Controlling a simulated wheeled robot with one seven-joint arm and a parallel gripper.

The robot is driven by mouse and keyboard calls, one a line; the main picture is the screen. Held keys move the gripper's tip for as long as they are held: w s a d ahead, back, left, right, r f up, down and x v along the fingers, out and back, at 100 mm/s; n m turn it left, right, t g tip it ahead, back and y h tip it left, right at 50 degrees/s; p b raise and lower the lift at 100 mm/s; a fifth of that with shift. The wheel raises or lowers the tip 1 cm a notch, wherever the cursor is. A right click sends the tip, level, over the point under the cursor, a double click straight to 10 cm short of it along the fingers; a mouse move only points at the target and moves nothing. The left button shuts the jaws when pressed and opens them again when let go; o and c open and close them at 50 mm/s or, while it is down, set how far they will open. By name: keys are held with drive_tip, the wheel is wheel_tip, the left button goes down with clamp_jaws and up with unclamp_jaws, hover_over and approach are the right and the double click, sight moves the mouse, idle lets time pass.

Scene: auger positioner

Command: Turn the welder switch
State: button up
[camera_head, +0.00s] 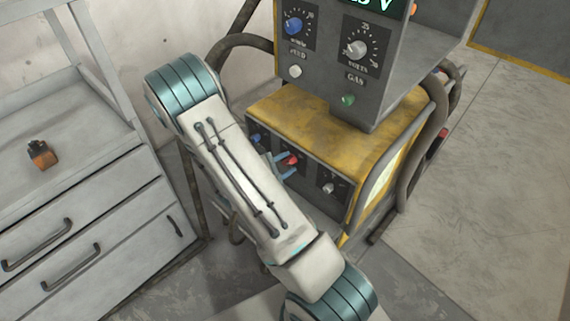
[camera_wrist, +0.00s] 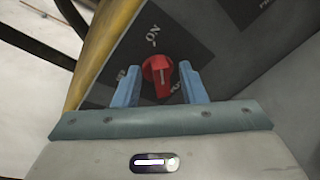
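The welder (camera_head: 335,135) is a yellow and dark grey machine with a control panel on its lower front. Its red switch knob (camera_wrist: 161,77) has a white line and sits by an "ON" label in the wrist view. In the head view the red switch (camera_head: 292,159) shows just beyond my arm. My gripper (camera_wrist: 159,84) has its two blue fingers apart, one on each side of the knob. Small gaps seem to show beside the knob, so I cannot tell whether either finger touches it. In the head view my gripper (camera_head: 280,168) is partly hidden by my arm.
A blue knob (camera_head: 256,139) and a grey knob (camera_head: 328,187) flank the switch. A control box (camera_head: 345,60) with dials overhangs above. Thick cables (camera_head: 425,150) run along the welder's right side. A drawer cabinet (camera_head: 85,210) stands at left. Open floor (camera_head: 490,180) lies at right.

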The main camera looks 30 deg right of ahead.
clamp_jaws()
drive_tip(key=n+p, duration=0.1)
drive_tip(key=n+g, duration=0.1)
drive_tip(key=n, duration=0.1)
drive_tip(key=shift+w+a+r+p, duration=0.15)
drive_tip(key=shift+w+p, duration=0.1)
drive_tip(key=shift+p, duration=0.15)
drive_tip(key=n+p, duration=0.1)
drive_tip(key=n+g+h, duration=0.1)
drive_tip(key=n, duration=0.1)
drive_tip(key=shift+w+a+g+p, duration=0.1)
drive_tip(key=shift+w+g+p, duration=0.2)
drive_tip(key=shift+p, duration=0.1)
drive_tip(key=n, duration=0.1)
drive_tip(key=n+h+p, duration=0.1)
drive_tip(key=n, duration=0.1)
drive_tip(key=n+g, duration=0.1)
drive_tip(key=shift+w+a+f+n+h, duration=0.1)
drive_tip(key=shift+w+f+n+h, duration=0.15)
drive_tip(key=shift+n+h, duration=0.15)
drive_tip(key=shift+w+f+n+h+p, duration=0.15)
drive_tip(key=shift+n+h, duration=0.1)
drive_tip(key=shift+n, duration=0.7)
drive_tip(key=shift+f+n+h+p, duration=0.15)
drive_tip(key=shift+n+h, duration=0.1)
drive_tip(key=shift+n, duration=0.7)
